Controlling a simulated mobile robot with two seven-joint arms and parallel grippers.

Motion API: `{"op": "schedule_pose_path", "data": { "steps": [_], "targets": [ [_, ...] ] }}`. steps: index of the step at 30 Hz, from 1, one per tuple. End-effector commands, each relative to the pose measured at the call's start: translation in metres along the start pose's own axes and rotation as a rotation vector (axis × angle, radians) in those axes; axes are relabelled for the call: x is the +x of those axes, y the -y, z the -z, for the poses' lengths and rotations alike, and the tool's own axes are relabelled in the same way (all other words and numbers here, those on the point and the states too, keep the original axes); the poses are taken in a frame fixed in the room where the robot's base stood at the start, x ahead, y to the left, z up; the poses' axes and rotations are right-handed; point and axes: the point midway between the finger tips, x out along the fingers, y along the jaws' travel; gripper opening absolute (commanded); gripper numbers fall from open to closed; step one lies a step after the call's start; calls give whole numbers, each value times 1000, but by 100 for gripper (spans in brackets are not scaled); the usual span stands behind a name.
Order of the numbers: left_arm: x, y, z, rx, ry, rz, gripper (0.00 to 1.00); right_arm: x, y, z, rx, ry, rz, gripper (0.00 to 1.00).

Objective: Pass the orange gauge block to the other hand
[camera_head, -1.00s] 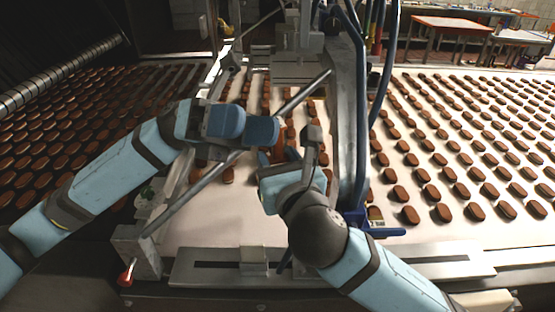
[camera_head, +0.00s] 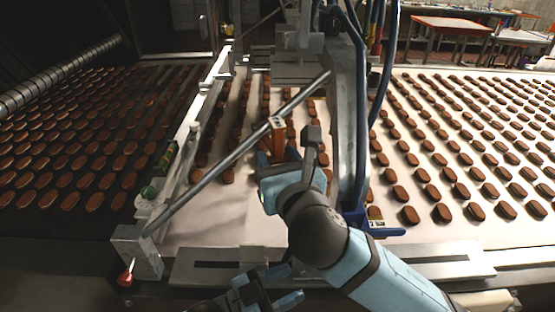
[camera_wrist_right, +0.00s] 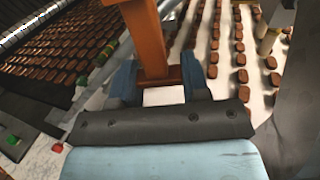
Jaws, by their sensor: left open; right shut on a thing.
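The orange gauge block (camera_head: 277,138) stands upright in my right gripper (camera_head: 282,163), its upper part sticking out above the fingers. In the right wrist view the block (camera_wrist_right: 146,38) rises between the two blue fingers of the gripper (camera_wrist_right: 157,78), which are shut on its lower part. My left gripper (camera_head: 283,285) is open and empty at the bottom of the head view, low in front of the conveyor edge and well apart from the block.
A slanted metal bar (camera_head: 230,157) crosses behind the block. A grey machine post (camera_head: 347,120) with blue hoses stands just right of it. Rows of brown biscuits cover the white belt (camera_head: 225,215) and the dark belt at left. A red knob (camera_head: 125,279) sits at lower left.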

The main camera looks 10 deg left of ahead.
Motion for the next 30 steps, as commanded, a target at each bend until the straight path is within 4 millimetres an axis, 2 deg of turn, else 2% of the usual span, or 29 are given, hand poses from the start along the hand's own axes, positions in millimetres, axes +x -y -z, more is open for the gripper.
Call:
{"op": "schedule_pose_path", "data": {
  "steps": [1, 3, 7, 9, 15, 18, 20, 22, 30],
  "targets": [
    [2, -13, -20, 5, 43, 8, 49, 0, 0, -1, 0, 1, 0, 12],
    [2, -28, -46, 46, 104, 18, 49, 0, 0, -1, 0, 1, 0, 12],
    [-8, -48, -89, 205, 211, 38, 49, 0, 0, -1, 0, 1, 0, 12],
    [-20, -49, -104, 347, 258, 49, 49, 0, 0, -1, 0, 1, 0, 12],
    [-55, -38, -132, 678, 367, 72, 49, 0, 0, -1, 0, 1, 0, 12],
    [-74, -32, -144, 733, 432, 108, 49, 0, 0, -1, 0, 1, 0, 12],
    [-83, -28, -150, 692, 469, 151, 49, 0, 0, -1, 0, 1, 0, 12],
    [-95, -22, -156, 580, 512, 223, 49, 0, 0, -1, 0, 1, 0, 12],
    [-150, 2, -177, 17, 660, 524, 49, 0, 0, -1, 0, 1, 0, 12]
  ]
}}
